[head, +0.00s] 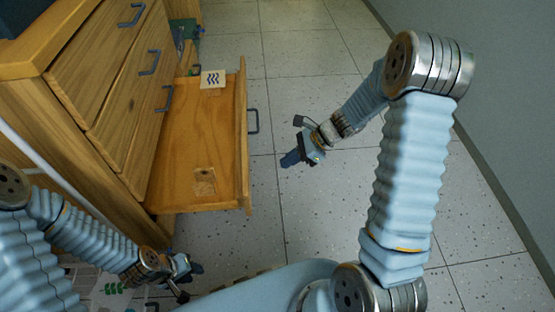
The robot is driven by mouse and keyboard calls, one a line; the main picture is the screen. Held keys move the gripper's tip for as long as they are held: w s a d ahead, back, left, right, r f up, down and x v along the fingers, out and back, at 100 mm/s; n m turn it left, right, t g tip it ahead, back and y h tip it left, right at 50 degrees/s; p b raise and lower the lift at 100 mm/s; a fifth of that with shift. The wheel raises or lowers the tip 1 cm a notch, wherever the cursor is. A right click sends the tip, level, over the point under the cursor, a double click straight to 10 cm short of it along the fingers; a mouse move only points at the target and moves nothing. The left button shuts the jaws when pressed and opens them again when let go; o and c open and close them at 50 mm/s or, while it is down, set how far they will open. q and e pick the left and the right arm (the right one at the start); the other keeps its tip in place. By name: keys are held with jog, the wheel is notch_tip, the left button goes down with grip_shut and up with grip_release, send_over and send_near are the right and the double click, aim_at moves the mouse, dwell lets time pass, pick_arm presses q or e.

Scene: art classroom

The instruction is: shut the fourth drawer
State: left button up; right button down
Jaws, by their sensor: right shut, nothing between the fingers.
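The wooden cabinet (105,70) stands at the left with three drawer fronts shut, each with a dark handle. The fourth drawer (178,150), the lowest, is pulled far out to the right. Its front panel (243,150) carries a dark handle (253,121). A white card with dark wavy lines (213,79) and a small brownish square (204,182) lie in the drawer. My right gripper (291,158) is shut and empty, to the right of the drawer front and apart from it. My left gripper (188,270) is below the drawer's near side; its jaws are too unclear to judge.
Speckled floor tiles (300,60) are clear to the right of the drawer, up to the grey wall (500,80). Green and dark items (186,32) sit beyond the drawer's far end. Papers with green marks (112,288) lie at the lower left.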

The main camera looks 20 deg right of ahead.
jog(key=w+a+f+b, duration=0.2)
jog(key=a+f, duration=0.3)
jog(key=a, duration=0.4)
jog(key=shift+w+f, duration=0.25)
jog(key=shift+a, duration=0.1)
jog(key=w+a+p, duration=0.1)
jog(key=w+a, duration=0.2)
jog(key=a, duration=0.9)
jog(key=w+a+p, duration=0.2)
jog(key=w+a, duration=0.2)
jog(key=a, duration=0.9)
jog(key=shift+w+a, duration=0.2)
jog(key=shift+a, duration=0.05)
